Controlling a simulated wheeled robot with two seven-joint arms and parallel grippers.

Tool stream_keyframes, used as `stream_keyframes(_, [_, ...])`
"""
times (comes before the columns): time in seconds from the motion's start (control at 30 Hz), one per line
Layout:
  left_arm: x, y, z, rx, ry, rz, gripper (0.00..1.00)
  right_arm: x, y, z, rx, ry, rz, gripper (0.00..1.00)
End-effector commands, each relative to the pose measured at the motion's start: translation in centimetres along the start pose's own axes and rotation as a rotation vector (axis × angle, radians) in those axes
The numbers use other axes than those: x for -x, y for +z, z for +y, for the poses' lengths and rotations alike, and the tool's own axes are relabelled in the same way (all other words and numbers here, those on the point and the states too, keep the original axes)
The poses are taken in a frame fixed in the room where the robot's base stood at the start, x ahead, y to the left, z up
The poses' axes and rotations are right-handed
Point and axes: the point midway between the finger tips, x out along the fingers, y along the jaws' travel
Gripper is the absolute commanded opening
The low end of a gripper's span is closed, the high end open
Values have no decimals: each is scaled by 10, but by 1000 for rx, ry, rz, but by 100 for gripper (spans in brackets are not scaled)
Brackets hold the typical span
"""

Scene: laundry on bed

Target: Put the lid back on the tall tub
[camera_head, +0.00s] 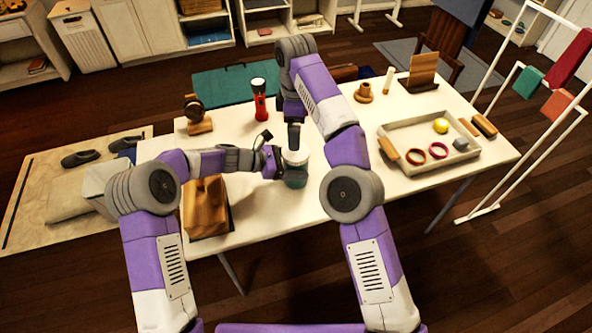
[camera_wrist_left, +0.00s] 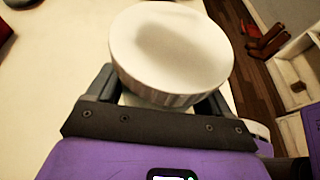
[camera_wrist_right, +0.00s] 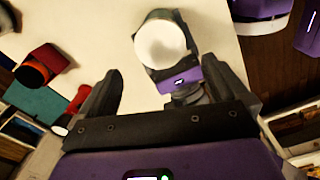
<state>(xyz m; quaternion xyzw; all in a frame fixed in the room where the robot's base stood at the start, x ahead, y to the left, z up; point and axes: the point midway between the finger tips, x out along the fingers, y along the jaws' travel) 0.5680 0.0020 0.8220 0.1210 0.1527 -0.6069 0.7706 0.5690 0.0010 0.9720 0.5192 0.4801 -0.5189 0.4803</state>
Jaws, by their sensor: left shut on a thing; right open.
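The tall tub (camera_head: 295,181) shows teal on the white table, with a round white lid (camera_head: 296,158) at its top. In the left wrist view the lid (camera_wrist_left: 170,50) is a wide white disc with a ribbed rim; it also shows in the right wrist view (camera_wrist_right: 161,43). My left gripper (camera_head: 277,163) comes from the left and is shut on the tub just below the lid. My right gripper (camera_head: 293,138) is open and empty above the lid, its fingers apart. The lid looks level, but I cannot tell whether it is fully seated.
A red flashlight (camera_head: 260,100) stands behind, with headphones on a stand (camera_head: 198,117) to its left. A wooden block (camera_head: 205,205) is at front left. A shallow tray (camera_head: 400,169) with several small things lies at right. The table's front middle is clear.

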Motion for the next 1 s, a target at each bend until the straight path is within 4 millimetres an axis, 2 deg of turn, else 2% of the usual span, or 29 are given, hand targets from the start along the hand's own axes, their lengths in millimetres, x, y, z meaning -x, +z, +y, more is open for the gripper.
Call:
stream_keyframes(0.17, [0,0,0,0,0,0,0,-4,1,1,0,-1,-2,100])
stream_keyframes(0.47, [0,0,0,0,0,0,0,-24,1,0,0,-2,-2,100])
stream_keyframes(0.8, [0,0,0,0,0,0,0,-65,1,0,0,-3,-1,100])
stream_keyframes(1.0, [0,0,0,0,0,0,0,-79,0,0,-1,-1,-1,100])
